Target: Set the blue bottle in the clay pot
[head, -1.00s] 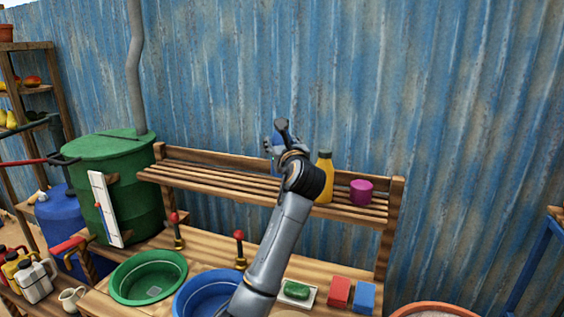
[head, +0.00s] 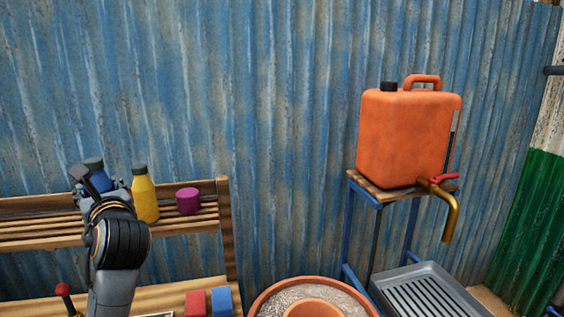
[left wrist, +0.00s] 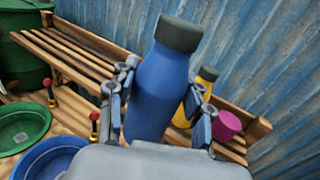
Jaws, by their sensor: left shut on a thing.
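The blue bottle (head: 97,176) with a dark cap is in my left gripper (head: 94,184), by the shelf at the left of the head view. In the left wrist view the bottle (left wrist: 160,92) leans a little in the picture, with the jaws shut on its sides. Its base is hidden, so I cannot tell whether it touches the shelf. The clay pot (head: 264,300) is at the bottom of the head view, cut off by the edge. It has a grainy grey fill and an inner clay rim (head: 313,306). My right gripper is out of view.
A yellow bottle (head: 145,198) stands close to the right of the blue bottle, then a purple cup (head: 188,201). Red (head: 196,303) and blue (head: 222,301) blocks lie below. An orange jerrycan (head: 405,138) with a brass tap stands right of the pot, above a grey tray (head: 430,290).

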